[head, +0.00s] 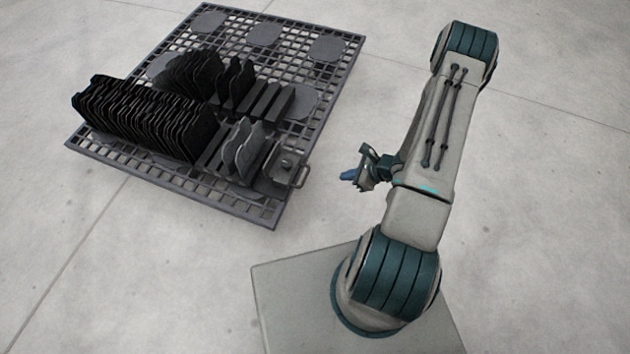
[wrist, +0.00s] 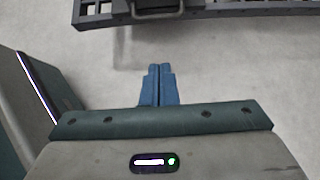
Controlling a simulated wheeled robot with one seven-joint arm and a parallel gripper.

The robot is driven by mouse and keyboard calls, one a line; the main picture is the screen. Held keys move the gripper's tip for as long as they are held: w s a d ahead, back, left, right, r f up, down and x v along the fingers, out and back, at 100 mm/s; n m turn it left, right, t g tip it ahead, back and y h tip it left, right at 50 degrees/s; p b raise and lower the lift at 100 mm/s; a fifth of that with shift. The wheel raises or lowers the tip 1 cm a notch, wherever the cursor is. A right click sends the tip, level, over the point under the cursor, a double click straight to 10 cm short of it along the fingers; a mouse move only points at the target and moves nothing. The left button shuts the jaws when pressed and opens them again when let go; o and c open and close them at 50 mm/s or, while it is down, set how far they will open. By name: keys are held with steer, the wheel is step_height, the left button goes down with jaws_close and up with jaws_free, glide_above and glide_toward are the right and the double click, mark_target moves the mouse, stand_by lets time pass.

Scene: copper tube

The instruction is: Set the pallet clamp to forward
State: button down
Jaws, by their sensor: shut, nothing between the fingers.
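The pallet clamp (head: 285,168) sits at the right front part of the dark grid pallet (head: 250,213), with a looped metal handle (head: 300,177) at the pallet's right edge. In the wrist view the handle (wrist: 158,14) shows at the top, cut off by the frame, so the clamp's body is mostly hidden there. My gripper (head: 348,175) is to the right of the pallet, apart from the handle. In the wrist view my gripper (wrist: 159,70) has its blue fingers together with nothing between them. I cannot tell the clamp's exact setting.
Black ribbed plates (head: 150,120) stand in rows on the pallet, with grey curved plates (head: 242,150) beside the clamp. Round grey pads (head: 328,48) lie along the pallet's far side. The pale floor (head: 210,290) between the pallet and my base is clear.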

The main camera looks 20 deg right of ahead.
steer(key=shift+f, duration=0.1)
steer(key=w+a+r+b+x, duration=0.1)
steer(key=b+x, duration=0.4)
steer(key=x, duration=0.8)
steer(key=shift+a+r, duration=0.2)
steer(key=shift+a, duration=0.05)
